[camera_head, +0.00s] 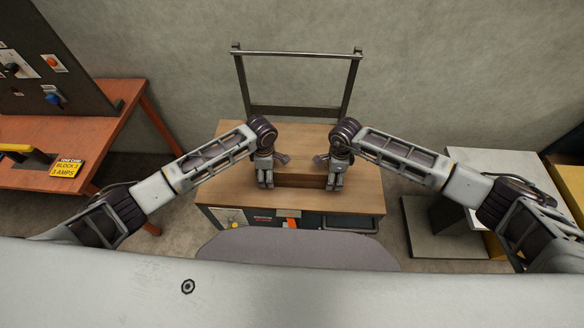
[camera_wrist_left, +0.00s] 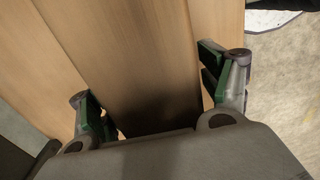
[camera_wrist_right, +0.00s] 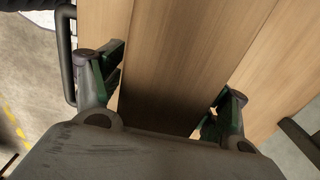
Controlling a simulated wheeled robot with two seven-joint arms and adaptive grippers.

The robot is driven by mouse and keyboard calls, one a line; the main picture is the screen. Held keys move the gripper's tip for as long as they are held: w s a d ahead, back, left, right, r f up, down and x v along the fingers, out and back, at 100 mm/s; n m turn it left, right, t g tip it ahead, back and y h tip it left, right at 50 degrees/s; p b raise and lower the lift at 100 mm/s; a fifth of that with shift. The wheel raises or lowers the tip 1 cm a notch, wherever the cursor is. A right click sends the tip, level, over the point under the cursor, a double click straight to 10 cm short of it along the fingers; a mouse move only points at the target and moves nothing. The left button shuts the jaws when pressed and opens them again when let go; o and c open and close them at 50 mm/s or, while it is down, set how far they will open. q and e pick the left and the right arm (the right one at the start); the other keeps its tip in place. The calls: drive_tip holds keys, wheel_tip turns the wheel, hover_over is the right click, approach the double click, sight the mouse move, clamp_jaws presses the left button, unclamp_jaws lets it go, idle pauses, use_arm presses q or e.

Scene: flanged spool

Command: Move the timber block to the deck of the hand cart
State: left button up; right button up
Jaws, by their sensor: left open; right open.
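The timber block (camera_head: 301,182) is a long brown piece lying on a wooden top (camera_head: 233,188), seen between my two grippers. My left gripper (camera_head: 265,181) points down at the block's left end. My right gripper (camera_head: 335,180) points down at its right end. In the left wrist view the block (camera_wrist_left: 145,60) runs between the two open fingers. In the right wrist view the block (camera_wrist_right: 180,60) also runs between open fingers; whether the pads touch it I cannot tell. An upright metal handle frame (camera_head: 297,54) stands at the back of the wooden top, as on a hand cart.
An orange-brown bench (camera_head: 110,105) with a dark panel (camera_head: 58,50) and a yellow sign (camera_head: 67,168) stands at left. A grey low unit (camera_head: 445,228) stands at right. The wooden top is clear around the block. A wall is behind.

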use_arm(q)
drive_tip(key=shift+r, duration=5.95)
use_arm(e)
drive_tip(key=shift+r, duration=6)
use_arm(q)
drive_tip(key=shift+f, duration=0.1)
use_arm(e)
drive_tip(key=shift+s, duration=0.1)
